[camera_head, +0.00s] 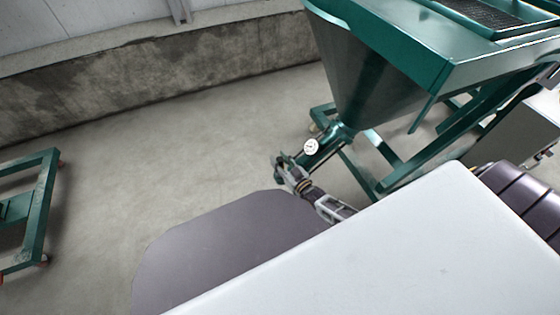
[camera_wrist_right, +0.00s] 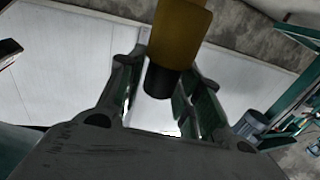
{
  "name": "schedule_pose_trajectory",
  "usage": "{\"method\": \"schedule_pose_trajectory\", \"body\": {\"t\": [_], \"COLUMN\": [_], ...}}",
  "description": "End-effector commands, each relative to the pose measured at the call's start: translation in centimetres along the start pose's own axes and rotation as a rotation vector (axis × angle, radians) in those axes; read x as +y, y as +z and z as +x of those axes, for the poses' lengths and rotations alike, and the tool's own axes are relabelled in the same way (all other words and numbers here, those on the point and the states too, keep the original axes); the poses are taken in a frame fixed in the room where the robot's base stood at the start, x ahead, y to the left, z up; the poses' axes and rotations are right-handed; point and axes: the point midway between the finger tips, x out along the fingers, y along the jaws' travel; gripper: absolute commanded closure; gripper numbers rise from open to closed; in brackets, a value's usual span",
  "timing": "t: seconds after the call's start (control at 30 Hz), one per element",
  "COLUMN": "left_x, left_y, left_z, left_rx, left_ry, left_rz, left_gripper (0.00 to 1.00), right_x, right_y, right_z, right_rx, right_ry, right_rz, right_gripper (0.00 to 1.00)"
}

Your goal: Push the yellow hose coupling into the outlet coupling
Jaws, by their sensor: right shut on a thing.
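In the wrist view, the yellow hose coupling (camera_wrist_right: 181,34) has a dark lower end that sits between the two fingers of my right gripper (camera_wrist_right: 166,80). The fingers are shut on it, one on each side. In the head view, my right gripper (camera_head: 288,171) is beside the lower end of the green outlet pipe (camera_head: 322,138), under the hopper. The coupling is too small and covered to make out clearly there. The outlet coupling is not clear either, and I cannot tell whether the two touch. My left gripper is in neither view.
The green hopper (camera_head: 375,70) and its frame stand at the upper right, with a round white gauge (camera_head: 311,146) on the pipe. A green wheeled frame (camera_head: 38,205) stands at the left. Bare concrete floor (camera_head: 150,170) lies between, up to a low wall (camera_head: 160,75).

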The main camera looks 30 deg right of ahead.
Motion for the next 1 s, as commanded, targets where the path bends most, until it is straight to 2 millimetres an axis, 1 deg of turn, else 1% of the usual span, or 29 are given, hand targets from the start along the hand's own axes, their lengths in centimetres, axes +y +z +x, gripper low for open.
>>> {"method": "schedule_pose_trajectory", "body": {"t": [0.13,0.17,0.33,0.77,1.0], "left_x": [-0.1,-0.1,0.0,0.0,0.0], "left_y": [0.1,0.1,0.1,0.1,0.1], "left_z": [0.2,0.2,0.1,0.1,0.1], "left_rx": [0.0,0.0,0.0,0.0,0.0], "left_ry": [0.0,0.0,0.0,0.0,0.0], "left_rz": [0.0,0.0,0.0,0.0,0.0], "left_gripper": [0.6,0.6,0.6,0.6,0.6], "right_x": [0.0,0.0,0.0,0.0,0.0], "right_y": [0.2,0.2,0.2,0.3,0.2], "right_z": [0.0,0.0,0.0,-0.2,-1.2], "right_rx": [0.002,0.002,0.001,-0.001,0.0], "right_ry": [0.0,0.0,0.0,0.0,0.0], "right_rz": [0.0,0.0,0.0,0.0,0.0], "right_gripper": [0.93,0.63,0.41,0.4,0.4]}}
